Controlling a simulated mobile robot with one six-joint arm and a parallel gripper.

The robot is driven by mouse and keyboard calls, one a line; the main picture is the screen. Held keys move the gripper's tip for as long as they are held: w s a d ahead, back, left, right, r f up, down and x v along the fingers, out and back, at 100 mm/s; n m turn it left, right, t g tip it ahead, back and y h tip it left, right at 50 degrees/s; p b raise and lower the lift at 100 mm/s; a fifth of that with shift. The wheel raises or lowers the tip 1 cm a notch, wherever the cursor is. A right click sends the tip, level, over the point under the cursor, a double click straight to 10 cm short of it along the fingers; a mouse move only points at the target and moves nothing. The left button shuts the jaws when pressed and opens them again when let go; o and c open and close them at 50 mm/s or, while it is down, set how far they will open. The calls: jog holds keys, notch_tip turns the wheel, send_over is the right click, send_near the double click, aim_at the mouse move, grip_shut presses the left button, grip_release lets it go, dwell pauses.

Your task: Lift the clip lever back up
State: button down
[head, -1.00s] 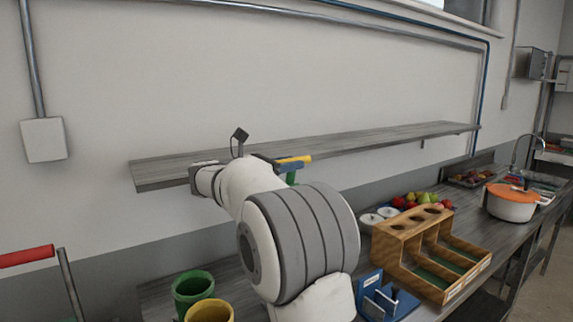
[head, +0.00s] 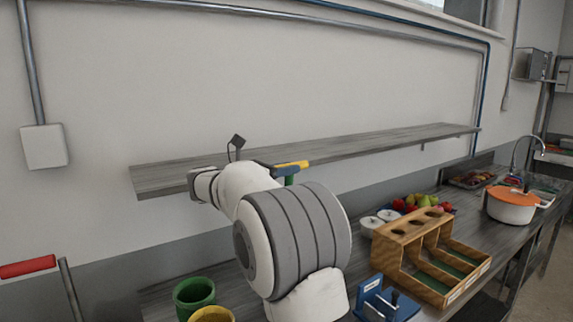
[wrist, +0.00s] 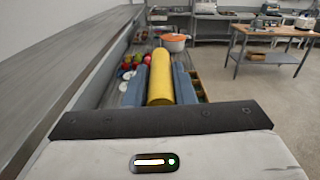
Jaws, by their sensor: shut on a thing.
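My gripper (wrist: 159,72) is shut on a yellow bar (wrist: 161,83), which lies lengthwise between its two blue-grey fingers in the wrist view. In the head view my gripper (head: 279,168) is in front of the wall shelf, largely hidden behind my arm. There the yellow bar (head: 293,164) sticks out to the right, with a short green piece just below it. I cannot tell whether this bar is the clip lever. A blue fixture (head: 374,287) with a dark upright handle stands on the bench at lower right, apart from my gripper.
The grey wall shelf (head: 390,136) is bare. On the bench are a wooden rack (head: 394,258), fruit, white lidded pots and a white pot with an orange lid (head: 511,205). A green cup (head: 194,294) and a yellow cup (head: 212,315) stand at front left.

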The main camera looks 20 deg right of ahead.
jog(key=shift+w+r, duration=0.2)
jog(key=shift+w, duration=0.05)
jog(key=shift+f, duration=0.1)
jog(key=c, duration=1.3)
grip_release()
jog(key=shift+w, duration=0.1)
jog(key=a, duration=0.2)
jog(key=s+a+b, duration=0.1)
jog(key=a, duration=0.4)
jog(key=shift+s+a+b, duration=0.3)
jog(key=shift+a+b, duration=0.05)
jog(key=shift+a, duration=0.05)
